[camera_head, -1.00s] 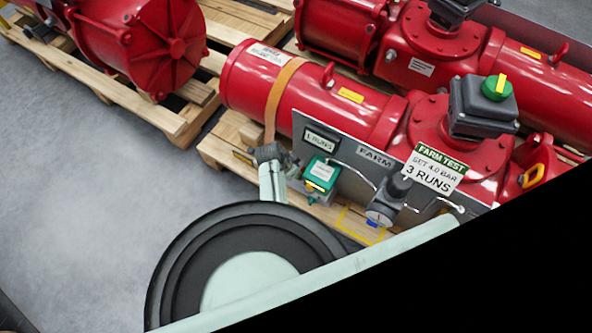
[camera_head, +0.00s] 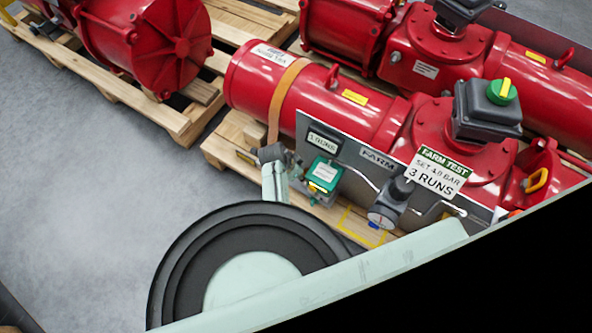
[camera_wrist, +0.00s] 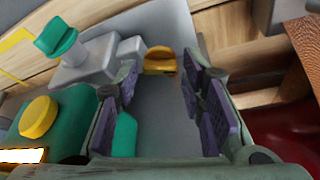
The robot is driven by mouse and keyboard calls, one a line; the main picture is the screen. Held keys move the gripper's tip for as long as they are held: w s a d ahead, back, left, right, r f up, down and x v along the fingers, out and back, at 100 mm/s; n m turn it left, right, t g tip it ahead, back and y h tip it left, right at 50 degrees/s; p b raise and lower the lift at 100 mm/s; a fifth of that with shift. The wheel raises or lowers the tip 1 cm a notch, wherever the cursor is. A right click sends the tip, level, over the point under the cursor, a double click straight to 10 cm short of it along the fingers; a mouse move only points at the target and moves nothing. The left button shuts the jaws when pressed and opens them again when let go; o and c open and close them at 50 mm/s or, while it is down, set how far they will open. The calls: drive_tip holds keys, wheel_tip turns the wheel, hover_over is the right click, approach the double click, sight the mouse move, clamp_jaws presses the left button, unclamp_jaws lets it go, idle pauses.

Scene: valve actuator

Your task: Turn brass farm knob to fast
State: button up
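A brass-yellow knob (camera_wrist: 160,60) shows in the wrist view on the grey panel, beyond and between my fingertips. My gripper (camera_wrist: 158,88) is open, its purple-padded fingers spread either side of a clear gap. I see no contact with the knob. A second yellow knob (camera_wrist: 38,117) sits on a green box (camera_wrist: 75,125) at left, and a green knob (camera_wrist: 55,38) stands on a grey fitting. In the head view my gripper (camera_head: 272,155) is beside the green box (camera_head: 322,175) at the FARM panel (camera_head: 350,165). The brass knob cannot be made out there. Its setting is unreadable.
A gauge and regulator (camera_head: 388,207) with bent pipes stand right of the green box. A red actuator cylinder (camera_head: 330,100) lies behind the panel on a wooden pallet (camera_head: 225,150). Grey floor (camera_head: 80,190) is open at left. My arm hides the lower right.

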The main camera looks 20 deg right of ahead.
drive_tip(key=v, duration=1.1)
drive_tip(key=shift+r, duration=0.35)
drive_tip(key=shift+s+a, duration=0.1)
